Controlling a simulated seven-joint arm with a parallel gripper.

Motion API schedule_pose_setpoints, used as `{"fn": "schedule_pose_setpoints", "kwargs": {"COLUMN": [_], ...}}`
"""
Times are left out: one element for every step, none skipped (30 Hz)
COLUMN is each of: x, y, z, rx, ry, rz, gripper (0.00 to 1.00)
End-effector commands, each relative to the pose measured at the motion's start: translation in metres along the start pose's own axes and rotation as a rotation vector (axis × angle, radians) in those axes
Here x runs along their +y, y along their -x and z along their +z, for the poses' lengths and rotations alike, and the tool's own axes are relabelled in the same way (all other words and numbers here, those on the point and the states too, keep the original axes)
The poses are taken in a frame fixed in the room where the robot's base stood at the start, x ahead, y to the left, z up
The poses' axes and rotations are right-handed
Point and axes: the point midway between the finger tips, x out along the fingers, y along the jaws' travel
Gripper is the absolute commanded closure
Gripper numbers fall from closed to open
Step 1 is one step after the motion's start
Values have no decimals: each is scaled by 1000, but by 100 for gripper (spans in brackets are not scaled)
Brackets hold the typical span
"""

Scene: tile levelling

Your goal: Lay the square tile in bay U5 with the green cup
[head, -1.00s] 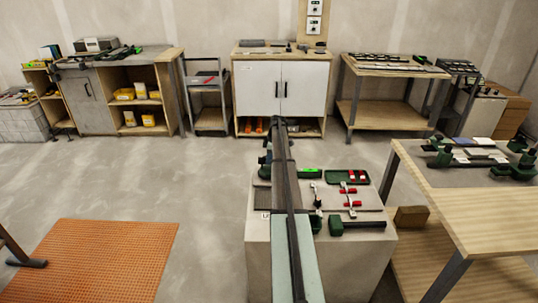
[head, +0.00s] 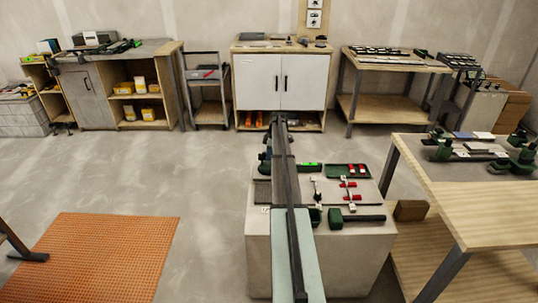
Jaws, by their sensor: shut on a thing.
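My arm (head: 293,240) reaches forward from the bottom of the head view over a pale grey block (head: 268,250). Its links cover the middle of the block top, and I cannot make out my gripper's fingers or what is between them. A dark thing (head: 264,160) shows just left of the arm at the block's back edge; I cannot tell whether it is the green cup. A small white label starting with "U" (head: 265,210) sits on the block's front left edge, partly covered by the arm. I cannot make out the square tile for certain.
On the block, right of the arm, lie a green tray (head: 337,170), red-handled tools (head: 349,190) and a dark green-headed tool (head: 360,218). A wooden table (head: 480,210) with green tools stands close on the right. The floor left of the block is clear up to an orange mat (head: 100,255).

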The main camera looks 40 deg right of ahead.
Motion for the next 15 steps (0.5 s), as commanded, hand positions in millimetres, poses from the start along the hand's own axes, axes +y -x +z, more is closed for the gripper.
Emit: {"fn": "schedule_pose_setpoints", "kwargs": {"x": [0,0,0,0,0,0,0,0,0,0,0,0,0,0,0], "y": [0,0,0,-1,-1,-1,-1,-1,-1,-1,-1,-1,-1,-1,-1], "z": [0,0,0,0,0,0,0,0,0,0,0,0,0,0,0], "rx": [0,0,0,0,0,0,0,0,0,0,0,0,0,0,0], "ry": [0,0,0,0,0,0,0,0,0,0,0,0,0,0,0], "rz": [1,1,1,1,1,1,1,1,1,1,1,1,1,1,1], "gripper": [100,100,100,100,100,100,100,100,100,100,100,69,66,63,60]}}
